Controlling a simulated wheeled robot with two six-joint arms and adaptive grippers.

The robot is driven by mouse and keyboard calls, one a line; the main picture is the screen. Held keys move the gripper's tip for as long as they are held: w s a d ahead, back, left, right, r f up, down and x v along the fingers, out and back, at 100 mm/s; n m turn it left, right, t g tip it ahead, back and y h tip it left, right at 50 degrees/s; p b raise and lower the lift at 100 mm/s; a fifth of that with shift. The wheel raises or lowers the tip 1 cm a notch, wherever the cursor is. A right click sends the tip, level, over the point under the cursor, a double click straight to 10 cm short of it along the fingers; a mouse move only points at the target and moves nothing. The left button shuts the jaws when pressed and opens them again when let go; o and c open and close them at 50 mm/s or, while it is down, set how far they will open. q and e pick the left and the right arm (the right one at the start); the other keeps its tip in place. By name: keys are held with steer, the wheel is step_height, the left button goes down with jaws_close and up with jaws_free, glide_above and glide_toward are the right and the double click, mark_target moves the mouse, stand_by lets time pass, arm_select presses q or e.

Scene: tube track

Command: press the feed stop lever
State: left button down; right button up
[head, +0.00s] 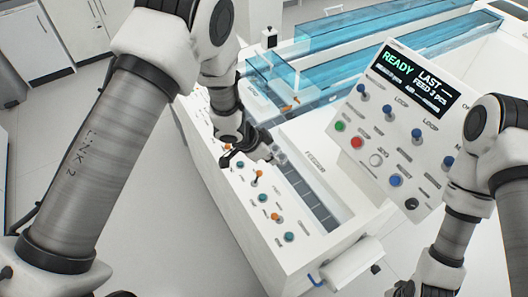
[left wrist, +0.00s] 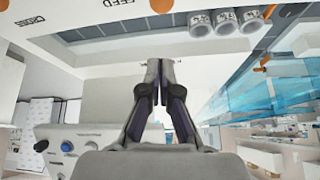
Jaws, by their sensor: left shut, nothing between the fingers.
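The white feeder machine (head: 225,185) has a row of teal buttons and small orange-tipped levers along its edge. One orange-tipped lever (head: 258,175) stands near my left gripper, and another (head: 276,217) is farther down the row. Their labels are too small to read here, so I cannot tell which is the feed stop lever. My left gripper (head: 277,157) is shut and empty, over the upper end of this row. In the left wrist view its fingertips (left wrist: 160,64) meet below the panel edge. That view shows the word FEED beside an orange part (left wrist: 163,5). My right gripper's fingers are out of view.
A tilted control console (head: 385,130) with a READY screen stands to the right. Blue transparent channels (head: 370,55) run behind. Several capped tubes, one grey tube (left wrist: 226,21) among them, show in the left wrist view. Open floor (head: 190,240) lies left of the machine.

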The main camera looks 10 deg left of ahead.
mark_target(258, 177)
arm_select(q)
steer(key=x, duration=0.4)
steer(key=shift+d, duration=0.1)
steer(key=s+a, duration=0.1)
steer(key=a, duration=0.1)
steer(key=s+a, duration=0.1)
steer(key=shift+s+a+f+p, duration=0.1)
steer(key=shift+s+a+p, duration=0.1)
steer(key=shift+a+p, duration=0.2)
steer(key=shift+d, duration=0.1)
steer(key=shift+f, duration=0.1)
steer(key=shift+b, duration=0.4)
steer(key=shift+s+t, duration=0.1)
steer(key=shift+t, duration=0.2)
steer(key=shift+a+h+b, duration=0.2)
steer(key=shift+h+b, duration=0.1)
steer(key=shift+b, duration=0.2)
